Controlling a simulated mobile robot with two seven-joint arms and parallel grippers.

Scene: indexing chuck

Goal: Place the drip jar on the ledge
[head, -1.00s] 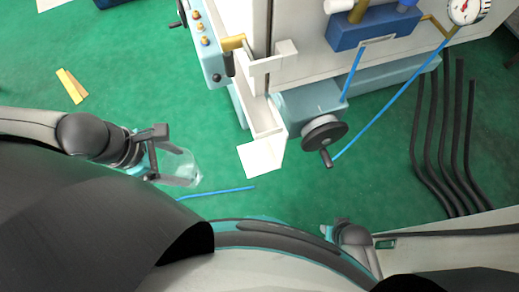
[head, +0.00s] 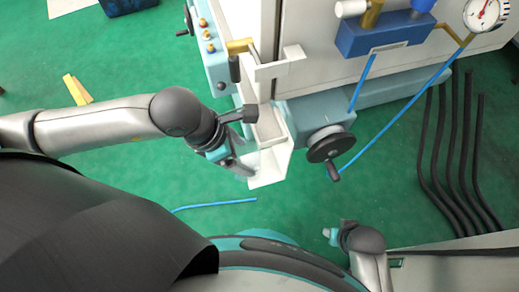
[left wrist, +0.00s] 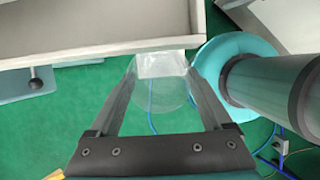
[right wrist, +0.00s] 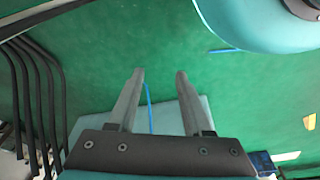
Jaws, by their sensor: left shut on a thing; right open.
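The clear drip jar (left wrist: 160,97) is between the fingers of my left gripper (head: 245,142), which is shut on it. In the head view the jar is hard to make out against the pale parts. In the left wrist view a small white plate, which looks like the ledge (left wrist: 160,62), shows beyond the jar; it also shows below the trough's end in the head view (head: 269,168). I cannot tell whether the jar touches it. My right gripper (right wrist: 155,75) is open and empty over the green floor.
A pale trough (head: 268,128) on the machine is close beside my left gripper; its wall (left wrist: 90,50) crosses the top of the left wrist view. A black handwheel (head: 330,144) stands right of it. Several black hoses (head: 455,150) lie at the right. Green floor is open in front.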

